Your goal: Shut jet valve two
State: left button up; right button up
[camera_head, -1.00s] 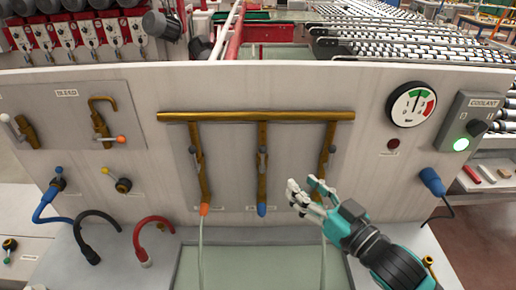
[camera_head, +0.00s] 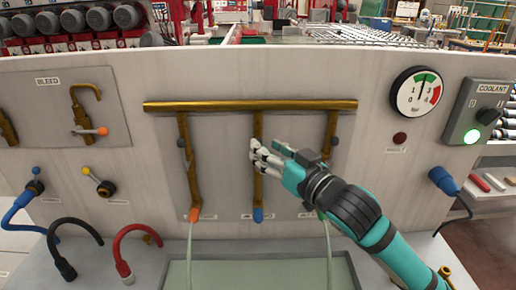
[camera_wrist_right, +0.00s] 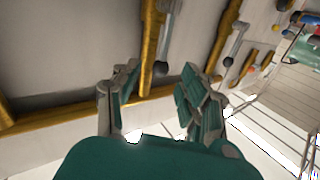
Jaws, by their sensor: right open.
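Three brass jet pipes hang from a brass manifold (camera_head: 250,105) on the pale panel. The middle pipe (camera_head: 258,195) ends in a blue nozzle (camera_head: 258,214). My right gripper (camera_head: 264,152) is open in front of the middle pipe's upper part and hides its lever in the head view. In the right wrist view, my right gripper's fingers (camera_wrist_right: 160,88) stand apart, with a brass pipe (camera_wrist_right: 150,40) and its grey lever (camera_wrist_right: 163,35) showing between and beyond them. Contact cannot be told. My left gripper is out of view.
The left pipe (camera_head: 190,180) has an orange nozzle and a grey lever knob; pale streams or tubes hang below the outer pipes. A gauge (camera_head: 416,92) and a coolant switch box (camera_head: 480,112) with green light are at right. Bleed valves and hoses are at left.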

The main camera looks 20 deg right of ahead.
jog(key=shift+x, duration=2.1)
jog(key=shift+c, duration=0.3)
grip_shut()
jog(key=shift+w+a+f, duration=0.15)
jog(key=shift+w+f, duration=0.05)
jog(key=shift+f, duration=0.05)
